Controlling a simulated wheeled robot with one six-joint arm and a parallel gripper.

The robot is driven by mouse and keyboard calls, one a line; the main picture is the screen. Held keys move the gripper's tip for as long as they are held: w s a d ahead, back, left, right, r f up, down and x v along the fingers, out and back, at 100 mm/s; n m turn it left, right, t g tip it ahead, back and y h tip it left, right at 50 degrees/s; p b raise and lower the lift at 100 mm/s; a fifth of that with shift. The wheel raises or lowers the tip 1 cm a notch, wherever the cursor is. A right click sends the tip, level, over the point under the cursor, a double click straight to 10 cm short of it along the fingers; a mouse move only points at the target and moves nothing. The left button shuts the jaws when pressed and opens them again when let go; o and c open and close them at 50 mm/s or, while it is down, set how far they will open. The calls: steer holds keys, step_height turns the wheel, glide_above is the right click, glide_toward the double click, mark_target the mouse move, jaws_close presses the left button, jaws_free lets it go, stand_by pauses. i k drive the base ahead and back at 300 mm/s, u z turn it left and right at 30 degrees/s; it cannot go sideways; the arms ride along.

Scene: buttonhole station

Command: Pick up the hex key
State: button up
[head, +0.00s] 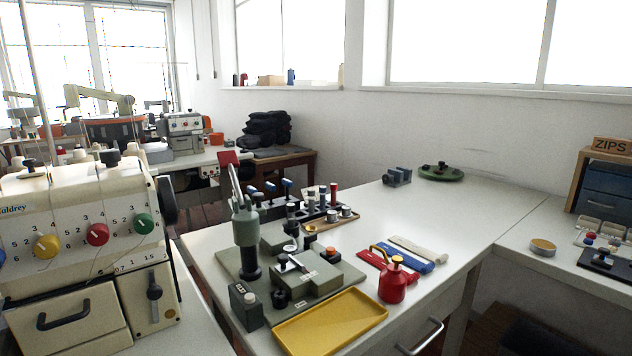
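I cannot make out the hex key for certain. Small tools with blue T-shaped handles (270,187) stand upright in a dark rack at the back of the white table, and they may be hex keys, but their shafts are too small to tell. A grey-green press (246,228) with a raised lever stands in front of them on a base plate and hides part of the rack. My gripper is not in view.
A yellow tray (334,322) lies at the table's front edge. A red oil can (393,281) stands beside red, blue and cream strips (417,248). A green round stand (441,172) is at the back. The table's right half is mostly clear. A cream sewing machine (80,235) stands left.

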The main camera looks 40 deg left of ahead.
mark_target(271, 187)
steer(key=i, duration=0.95)
steer(key=u, duration=1.9)
